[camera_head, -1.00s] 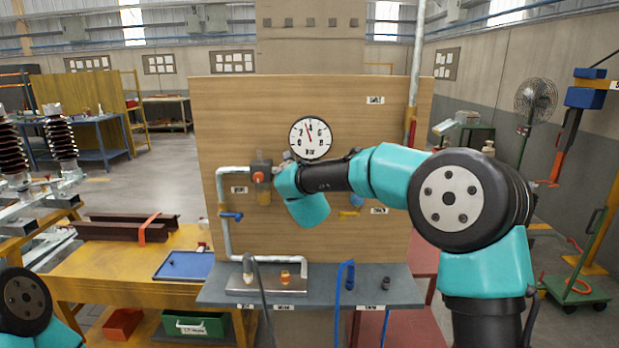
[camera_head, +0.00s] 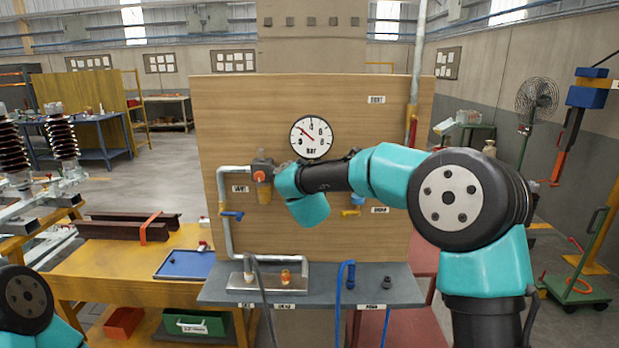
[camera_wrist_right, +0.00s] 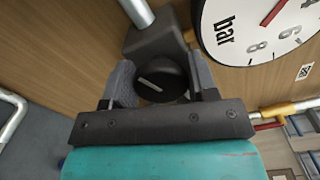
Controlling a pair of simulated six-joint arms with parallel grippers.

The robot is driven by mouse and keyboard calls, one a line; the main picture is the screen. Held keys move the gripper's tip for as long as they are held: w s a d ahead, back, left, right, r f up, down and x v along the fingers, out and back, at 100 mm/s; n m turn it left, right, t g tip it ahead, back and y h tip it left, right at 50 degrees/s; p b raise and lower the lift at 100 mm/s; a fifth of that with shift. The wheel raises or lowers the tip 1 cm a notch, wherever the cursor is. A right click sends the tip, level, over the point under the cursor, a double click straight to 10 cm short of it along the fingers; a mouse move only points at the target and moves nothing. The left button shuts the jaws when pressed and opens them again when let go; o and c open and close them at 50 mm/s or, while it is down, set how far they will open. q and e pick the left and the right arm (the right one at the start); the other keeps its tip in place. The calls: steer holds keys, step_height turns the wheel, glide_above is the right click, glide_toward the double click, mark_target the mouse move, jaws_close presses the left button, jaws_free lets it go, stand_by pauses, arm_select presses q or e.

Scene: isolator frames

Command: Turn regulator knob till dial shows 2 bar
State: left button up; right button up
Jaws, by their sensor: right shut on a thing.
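The round white dial (camera_head: 311,137) marked "bar" is on the wooden panel. Its red needle points to the upper left, at about the 2 mark, which it partly covers. In the right wrist view the dial (camera_wrist_right: 262,30) is cut off by the frame. The black regulator knob (camera_wrist_right: 158,91) with a pale line sits on a dark grey body (camera_wrist_right: 160,40). My right gripper (camera_wrist_right: 161,78) is shut on the knob, one finger on each side. In the head view my right wrist hides the knob. My left gripper is out of view.
A filter unit with an orange-red button (camera_head: 259,175) and grey pipework (camera_head: 224,205) are left of my right wrist. A blue valve handle (camera_head: 232,215) and a yellow one (camera_head: 350,213) are lower down. A grey shelf (camera_head: 330,297) with hoses juts out below.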

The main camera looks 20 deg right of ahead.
steer(key=o, duration=0.9)
steer(key=shift+s, duration=0.1)
steer(key=v, duration=1.7)
steer(key=shift+s, duration=0.1)
